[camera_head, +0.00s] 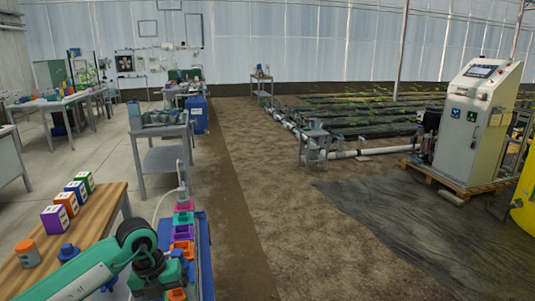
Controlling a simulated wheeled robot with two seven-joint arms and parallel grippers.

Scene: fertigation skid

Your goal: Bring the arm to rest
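My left arm, pale green with dark joints, comes in from the bottom left. Its dark wrist end, where my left gripper (158,284) sits, is low in the picture over the near edge of a blue-framed stand (205,262). The fingertips cannot be made out, so I cannot tell whether they are open, shut or holding anything. My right arm and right gripper are not in view.
A wooden table (108,203) at left holds several coloured boxes (66,202) and an orange-topped jar (28,253). Coloured bins (182,232) stand beside the arm. A grey cart (165,160) is beyond. Bare soil (270,190) lies open at centre; a control cabinet (475,125) stands right.

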